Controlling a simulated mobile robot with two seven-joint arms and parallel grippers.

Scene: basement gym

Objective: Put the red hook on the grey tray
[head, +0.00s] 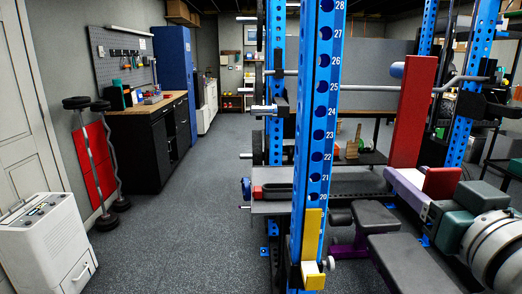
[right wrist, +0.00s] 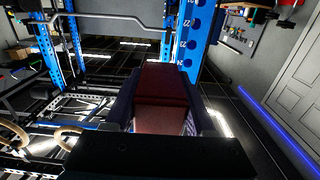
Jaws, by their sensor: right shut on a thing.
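The red hook (head: 413,112) is a tall red plate with a shorter red block (head: 442,183) near its foot. It stands upright in the jaws of my right gripper (head: 420,190), whose pale fingers close around its lower part. In the right wrist view the red hook (right wrist: 162,85) rises between the two dark fingers of my right gripper (right wrist: 160,120). A dark grey flat surface (head: 350,181), apparently the grey tray, lies to the left of the gripper, partly hidden by the blue post. My left gripper is not in view.
Blue rack posts (head: 320,110) stand close in front, one with a yellow hook (head: 312,235). A bar (head: 350,85) crosses behind the red hook. A black padded bench (head: 405,262) lies below. The floor (head: 175,225) at left is open.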

